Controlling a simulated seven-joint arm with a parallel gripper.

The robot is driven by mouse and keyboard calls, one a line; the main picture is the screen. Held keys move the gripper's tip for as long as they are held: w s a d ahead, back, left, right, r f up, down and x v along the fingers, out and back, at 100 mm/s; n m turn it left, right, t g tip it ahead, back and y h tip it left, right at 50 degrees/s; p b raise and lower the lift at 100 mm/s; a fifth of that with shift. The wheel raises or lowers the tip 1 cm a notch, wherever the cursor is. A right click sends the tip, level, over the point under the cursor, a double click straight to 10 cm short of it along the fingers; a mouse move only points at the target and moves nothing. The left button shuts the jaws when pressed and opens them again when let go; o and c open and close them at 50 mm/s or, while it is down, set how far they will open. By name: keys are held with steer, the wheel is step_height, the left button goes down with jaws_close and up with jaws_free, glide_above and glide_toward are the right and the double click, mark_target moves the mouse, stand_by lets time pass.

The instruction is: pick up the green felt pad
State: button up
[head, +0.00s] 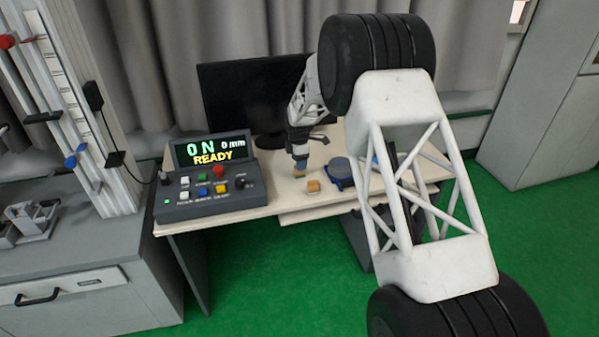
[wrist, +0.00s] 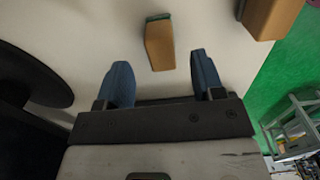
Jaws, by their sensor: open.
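In the wrist view, a thin green strip (wrist: 158,16), which looks like the felt pad, shows along the far end of a small orange-brown block (wrist: 160,45) on the pale tabletop. I cannot tell whether the strip is fixed to the block or lies against it. My gripper (wrist: 162,80) is open, its two blue fingers apart and empty, with the block just beyond the gap between them. In the head view, my gripper (head: 300,161) is low over the table, close to a small orange-brown block (head: 299,174). No green strip can be made out there.
A second orange-brown block (head: 313,186) is nearby, also at the wrist view's upper right (wrist: 271,14). A blue-grey round device (head: 341,171) stands to the right. A monitor (head: 240,95) stands behind, a control box (head: 210,190) at left. The front table edge is close.

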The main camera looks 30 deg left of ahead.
steer(key=shift+d+f, duration=0.15)
steer(key=shift+f, duration=2.4)
steer(key=shift+c, duration=0.3)
steer(key=c, duration=1)
steer(key=shift+r, duration=0.15)
steer(key=shift+r, duration=4.85)
